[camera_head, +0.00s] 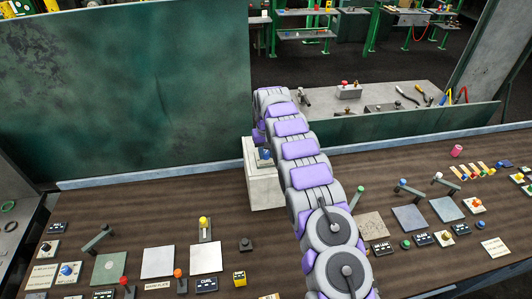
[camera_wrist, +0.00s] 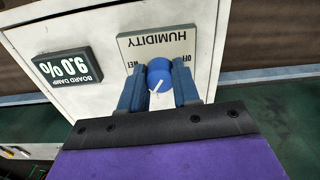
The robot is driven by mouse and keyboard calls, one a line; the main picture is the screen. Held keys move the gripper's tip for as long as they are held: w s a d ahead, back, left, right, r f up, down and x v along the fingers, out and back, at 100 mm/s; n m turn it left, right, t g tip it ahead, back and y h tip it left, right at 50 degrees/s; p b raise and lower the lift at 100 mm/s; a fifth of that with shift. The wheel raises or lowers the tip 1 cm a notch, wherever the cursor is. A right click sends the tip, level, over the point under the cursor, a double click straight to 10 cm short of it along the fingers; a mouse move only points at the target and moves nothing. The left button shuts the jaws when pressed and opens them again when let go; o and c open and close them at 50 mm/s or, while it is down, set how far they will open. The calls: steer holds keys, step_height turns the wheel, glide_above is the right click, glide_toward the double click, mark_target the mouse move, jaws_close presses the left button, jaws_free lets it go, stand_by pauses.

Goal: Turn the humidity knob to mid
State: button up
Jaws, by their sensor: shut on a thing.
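The blue humidity knob (camera_wrist: 160,76) has a white pointer line and sits on a pale plate (camera_wrist: 185,43) lettered HUMIDITY, which appears upside down in the wrist view. The pointer line runs toward the wrist side, slightly slanted.
In the head view, several knobs, levers and plates cover the brown bench (camera_head: 150,212) on both sides of my arm. A green panel (camera_head: 120,90) rises behind the bench.

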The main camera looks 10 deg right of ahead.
mark_target(266, 152)
steer(key=o, duration=1.1)
steer(key=shift+c, duration=0.2)
step_height(266, 152, up, 8)
steer(key=shift+w+r, duration=0.1)
steer(key=shift+r, duration=0.05)
step_height(266, 152, up, 9)
steer(key=p, duration=0.8)
steer(key=shift+w, duration=0.1)
